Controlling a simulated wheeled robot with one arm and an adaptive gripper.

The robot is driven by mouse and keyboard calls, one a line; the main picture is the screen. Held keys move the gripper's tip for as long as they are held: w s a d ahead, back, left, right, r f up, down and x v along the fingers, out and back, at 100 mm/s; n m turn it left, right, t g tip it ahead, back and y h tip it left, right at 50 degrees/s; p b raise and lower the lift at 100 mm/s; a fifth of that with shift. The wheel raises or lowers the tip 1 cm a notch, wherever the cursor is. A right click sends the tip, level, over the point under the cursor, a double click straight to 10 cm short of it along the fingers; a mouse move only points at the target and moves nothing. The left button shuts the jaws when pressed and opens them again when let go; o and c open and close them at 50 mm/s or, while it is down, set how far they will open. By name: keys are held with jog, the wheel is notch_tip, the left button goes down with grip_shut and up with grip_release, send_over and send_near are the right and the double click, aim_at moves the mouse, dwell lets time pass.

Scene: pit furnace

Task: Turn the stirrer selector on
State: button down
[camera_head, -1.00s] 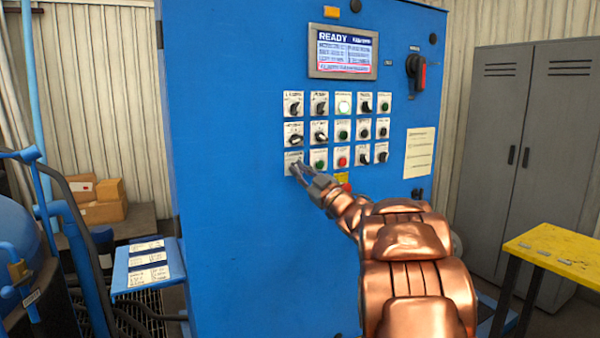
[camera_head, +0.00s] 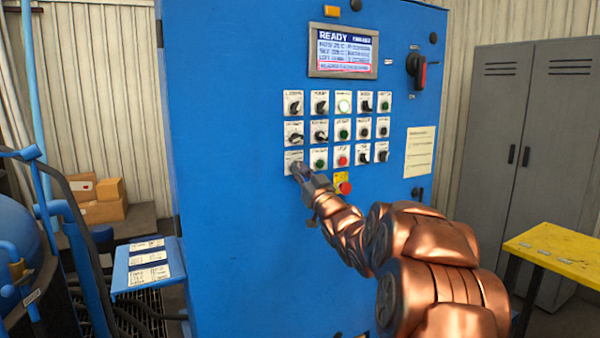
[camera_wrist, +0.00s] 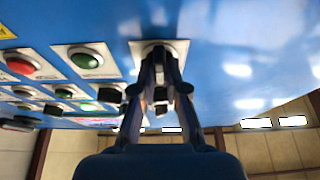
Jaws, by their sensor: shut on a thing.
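The blue control cabinet (camera_head: 235,210) carries rows of selectors and buttons. My gripper (camera_head: 298,172) is at the selector on the left end of the bottom row, whose white label plate (camera_head: 291,156) shows above the fingers. In the wrist view my gripper (camera_wrist: 160,75) has its two fingers closed in on that selector's knob, in front of its plate (camera_wrist: 178,46). The knob is mostly hidden by the fingers, so its angle cannot be told. The plate's wording is too small to read.
A green button (camera_head: 319,163) and a red button (camera_head: 342,160) sit to the right in the same row. A red emergency button on yellow (camera_head: 343,186) is close to my wrist. The screen (camera_head: 343,50) reads READY. A yellow table (camera_head: 560,250) stands at the right.

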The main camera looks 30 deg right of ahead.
jog(key=shift+a+m+g+h+b, duration=0.1)
jog(key=shift+m+g+h+b, duration=0.35)
jog(key=shift+m, duration=1)
jog(key=shift+d+m+h+b, duration=0.1)
jog(key=shift+m+h+b, duration=0.4)
jog(key=shift+m+h, duration=0.75)
jog(key=shift+a+m+g+h+b, duration=0.1)
jog(key=shift+m+g+h+b, duration=0.3)
jog(key=shift+m, duration=1.3)
jog(key=shift+m+h, duration=0.3)
jog(key=c, duration=1.2)
grip_release()
jog(key=v, duration=1.2)
